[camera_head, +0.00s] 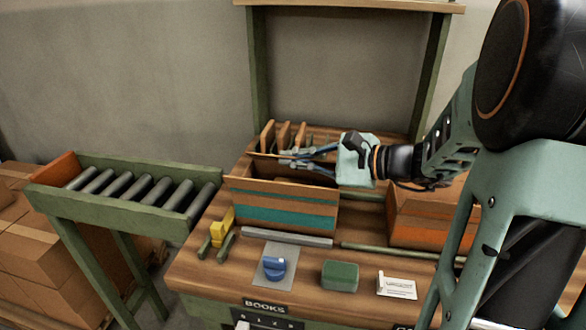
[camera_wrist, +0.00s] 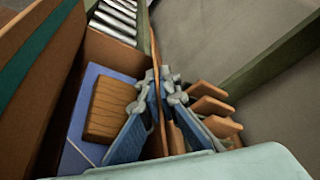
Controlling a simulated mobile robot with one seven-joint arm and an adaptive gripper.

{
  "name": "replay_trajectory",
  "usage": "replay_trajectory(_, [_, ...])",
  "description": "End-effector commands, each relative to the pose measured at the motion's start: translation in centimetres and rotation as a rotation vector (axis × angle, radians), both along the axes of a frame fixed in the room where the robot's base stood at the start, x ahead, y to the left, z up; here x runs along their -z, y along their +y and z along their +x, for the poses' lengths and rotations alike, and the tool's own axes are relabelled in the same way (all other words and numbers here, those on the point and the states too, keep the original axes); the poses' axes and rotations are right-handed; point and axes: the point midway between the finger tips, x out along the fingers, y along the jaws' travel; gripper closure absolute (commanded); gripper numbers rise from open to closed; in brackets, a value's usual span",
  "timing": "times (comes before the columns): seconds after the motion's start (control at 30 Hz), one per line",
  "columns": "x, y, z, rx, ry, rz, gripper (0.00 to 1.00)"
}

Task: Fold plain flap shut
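An open cardboard box (camera_head: 286,213) with a teal stripe stands on the wooden bench. In the wrist view its striped side (camera_wrist: 38,60) is at the left, and a blue book-like item (camera_wrist: 88,110) and a wooden block (camera_wrist: 105,108) lie inside. A plain brown flap (camera_wrist: 156,50) stands upright along the box's far side. My gripper (camera_wrist: 158,75) has one blue-padded finger on each side of this flap, with the tips closed against it. In the head view my gripper (camera_head: 284,158) reaches in from the right, over the back of the box.
Upright wooden dividers (camera_wrist: 212,106) stand just behind the flap. A roller conveyor (camera_head: 135,190) is at the left, and an orange-striped box (camera_head: 425,225) at the right. A yellow tool (camera_head: 222,227), a blue stamp (camera_head: 274,268), a green block (camera_head: 340,276) and a card (camera_head: 397,285) lie in front.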

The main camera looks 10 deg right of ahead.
Motion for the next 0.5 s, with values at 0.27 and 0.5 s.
replay_trajectory(0.27, [0.19, 0.10, -0.15, -0.001, -0.042, -0.017, 1.00])
replay_trajectory(0.5, [0.10, 0.09, -0.15, -0.001, -0.046, -0.018, 1.00])
